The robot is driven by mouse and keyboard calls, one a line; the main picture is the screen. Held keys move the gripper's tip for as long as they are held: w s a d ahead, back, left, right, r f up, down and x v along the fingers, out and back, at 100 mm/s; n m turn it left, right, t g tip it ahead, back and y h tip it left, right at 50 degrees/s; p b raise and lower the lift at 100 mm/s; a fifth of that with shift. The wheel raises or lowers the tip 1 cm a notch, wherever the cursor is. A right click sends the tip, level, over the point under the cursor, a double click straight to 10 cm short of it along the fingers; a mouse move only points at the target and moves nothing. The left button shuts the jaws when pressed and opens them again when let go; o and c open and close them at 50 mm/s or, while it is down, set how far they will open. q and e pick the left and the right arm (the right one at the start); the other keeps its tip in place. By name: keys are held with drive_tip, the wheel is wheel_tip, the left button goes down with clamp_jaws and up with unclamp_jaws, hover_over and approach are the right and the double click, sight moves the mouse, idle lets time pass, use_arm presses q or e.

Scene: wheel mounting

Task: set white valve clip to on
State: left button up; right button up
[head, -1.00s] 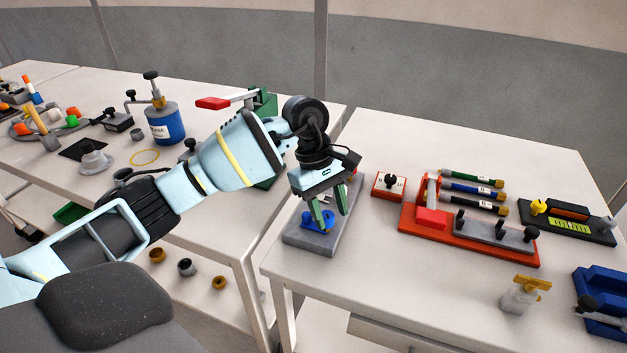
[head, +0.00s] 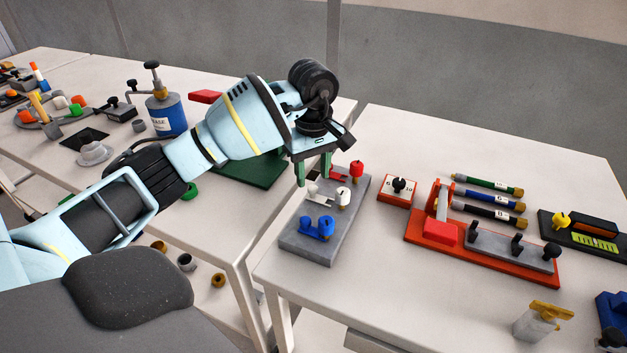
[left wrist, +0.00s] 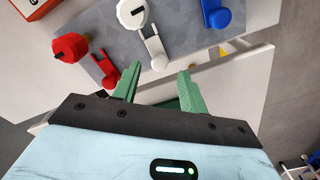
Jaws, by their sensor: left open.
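A grey plate (head: 307,256) near the left edge of the right table carries a blue, a white and a red valve. The white valve knob (head: 343,195) has a white clip (head: 318,191) on its left side. The left wrist view shows the white knob (left wrist: 132,13) and the white clip (left wrist: 155,47), whose lower end lies near the gap between my fingertips. My left gripper (head: 313,172) is open and empty, above the plate's left edge. I cannot tell whether a finger touches the clip. My right gripper is out of view.
The red knob (left wrist: 70,48) and red clip (left wrist: 109,74) sit left of the white one in the left wrist view. The blue knob (left wrist: 222,18) and blue clip (left wrist: 194,16) sit right. A red-and-white box (head: 397,190) stands right of the plate.

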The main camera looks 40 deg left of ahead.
sight(317, 194)
use_arm(q)
drive_tip(key=shift+f, duration=1.4)
drive_tip(key=shift+c, duration=0.2)
clamp_jaws()
